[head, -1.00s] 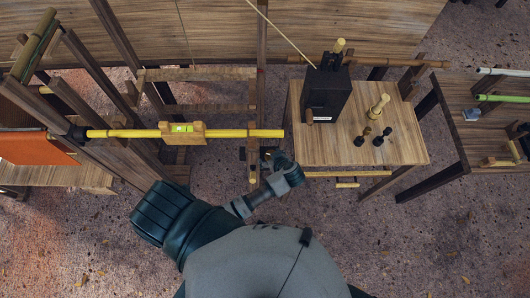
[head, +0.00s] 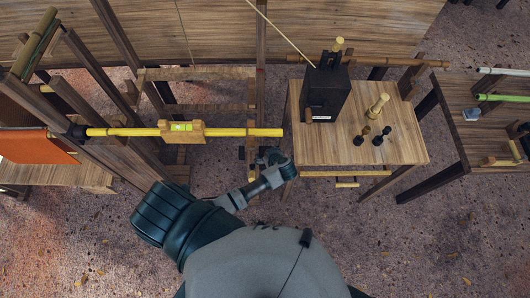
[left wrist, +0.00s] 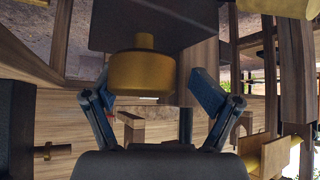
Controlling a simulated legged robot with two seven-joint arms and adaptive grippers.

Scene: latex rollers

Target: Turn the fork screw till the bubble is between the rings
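A yellow roller (head: 240,132) lies across the wooden frame, with a wooden spirit level (head: 196,132) on it. The level's yellow-green vial (head: 181,127) faces up; its bubble and rings are too small to tell apart. My left gripper (head: 275,158) is just below the roller's right end, beside the upright post. In the left wrist view my left gripper (left wrist: 155,98) is open, its fingers spread either side of a brass knob (left wrist: 143,72), likely the fork screw, under a dark block. I see no grip on the knob. My right gripper is not in view.
A small wooden table (head: 345,150) stands to the right with a black box (head: 325,92) and several small turned pieces on it. A rack with coloured rollers (head: 500,98) is at far right. An orange sheet (head: 35,146) hangs at left.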

